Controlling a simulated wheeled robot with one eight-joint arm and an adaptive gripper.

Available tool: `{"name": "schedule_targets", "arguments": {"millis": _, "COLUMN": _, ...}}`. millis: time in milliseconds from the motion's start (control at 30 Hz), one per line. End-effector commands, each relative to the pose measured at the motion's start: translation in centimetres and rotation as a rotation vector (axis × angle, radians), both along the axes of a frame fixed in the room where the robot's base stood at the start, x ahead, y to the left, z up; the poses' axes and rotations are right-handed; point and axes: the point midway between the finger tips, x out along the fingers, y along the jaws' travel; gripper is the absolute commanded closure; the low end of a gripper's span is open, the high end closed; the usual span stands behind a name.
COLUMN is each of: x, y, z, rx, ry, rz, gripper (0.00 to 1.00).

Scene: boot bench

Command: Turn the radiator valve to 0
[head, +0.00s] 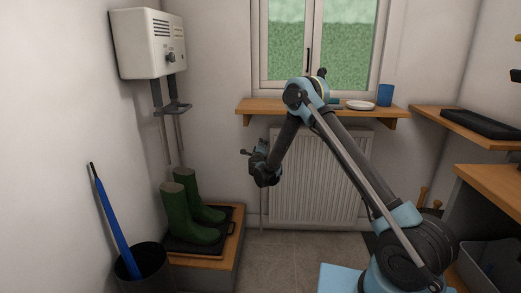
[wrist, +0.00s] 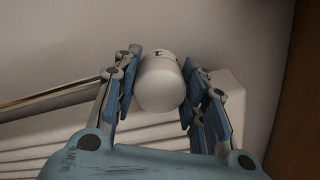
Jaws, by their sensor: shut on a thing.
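The radiator valve (wrist: 160,85) is a white rounded knob in the middle of the wrist view. A small dark mark shows near its upper end, too small to read. My gripper (wrist: 160,60) has its blue finger pads on either side of the knob and is shut on it. In the head view my gripper (head: 250,156) is at the upper left of the white radiator (head: 318,185), and the valve is hidden behind it there.
A wooden shelf (head: 290,105) with a white dish (head: 360,105) and a blue cup (head: 385,95) runs above the radiator. Green boots (head: 192,212) stand on a tray on the low bench at left. A white boiler (head: 146,43) hangs on the left wall.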

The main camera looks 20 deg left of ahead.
Motion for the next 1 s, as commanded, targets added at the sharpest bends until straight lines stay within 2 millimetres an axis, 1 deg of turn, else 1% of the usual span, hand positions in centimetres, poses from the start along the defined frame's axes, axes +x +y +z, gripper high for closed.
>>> {"name": "schedule_targets", "arguments": {"millis": 1000, "x": -0.22, "y": 0.28, "z": -0.4, "rx": -0.936, "ry": -0.225, "rz": 0.006, "gripper": 0.85}}
